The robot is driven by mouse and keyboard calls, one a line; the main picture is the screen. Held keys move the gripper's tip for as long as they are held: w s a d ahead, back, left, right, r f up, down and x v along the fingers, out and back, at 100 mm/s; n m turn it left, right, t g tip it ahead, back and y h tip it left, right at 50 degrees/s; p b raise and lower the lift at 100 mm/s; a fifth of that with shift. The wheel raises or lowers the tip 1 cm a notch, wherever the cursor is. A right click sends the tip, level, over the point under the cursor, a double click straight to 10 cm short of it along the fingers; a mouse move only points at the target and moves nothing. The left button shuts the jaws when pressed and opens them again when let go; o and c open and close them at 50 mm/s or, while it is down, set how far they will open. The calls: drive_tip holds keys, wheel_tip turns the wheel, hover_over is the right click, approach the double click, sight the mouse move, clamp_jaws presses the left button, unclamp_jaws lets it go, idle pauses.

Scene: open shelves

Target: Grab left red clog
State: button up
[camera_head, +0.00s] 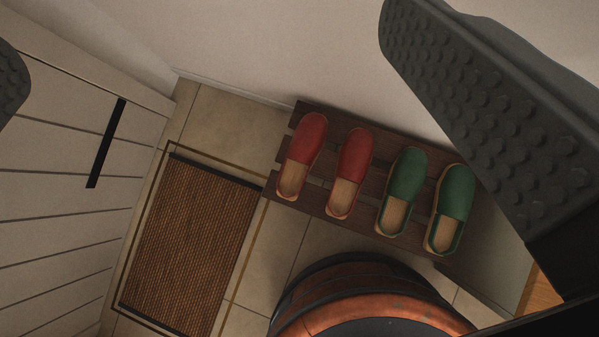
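The left red clog (303,156) rests on a dark slatted wooden rack, toe toward the wall, its tan insole facing the room. A second red clog (350,172) stands just right of it, with a narrow gap between. My gripper (205,75) is wide open and empty. One studded finger fills the upper right, and the tip of the other shows at the left edge. Both fingers look close to the camera, high above the clogs. No finger touches a clog, and the left red clog is fully visible.
Two green clogs (429,197) stand right of the red pair on the same rack (340,116). A pale wall (255,45) is behind it. A brown woven mat (190,240) lies on the tiled floor at left, beside a light panelled front (60,200) with a dark handle.

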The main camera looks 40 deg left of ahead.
drive_tip(key=w+f+m+g, duration=0.1)
drive_tip(key=w+f, duration=0.2)
drive_tip(key=f, duration=0.3)
drive_tip(key=w+f+g, duration=0.2)
drive_tip(key=w+f, duration=0.1)
drive_tip(key=f, duration=0.2)
drive_tip(key=m+g, duration=0.4)
drive_tip(key=g, duration=0.4)
hover_over(301, 147)
wheel_tip(301, 147, down, 38)
wheel_tip(301, 147, down, 11)
drive_tip(key=shift+f, duration=0.15)
drive_tip(key=shift+s+d+f, duration=0.1)
drive_tip(key=shift+f, duration=1.25)
drive_tip(key=shift+s+d+f, duration=0.1)
drive_tip(key=shift+f, duration=1.2)
drive_tip(key=c, duration=1.2)
drive_tip(key=shift+o, duration=0.2)
drive_tip(key=shift+r, duration=0.15)
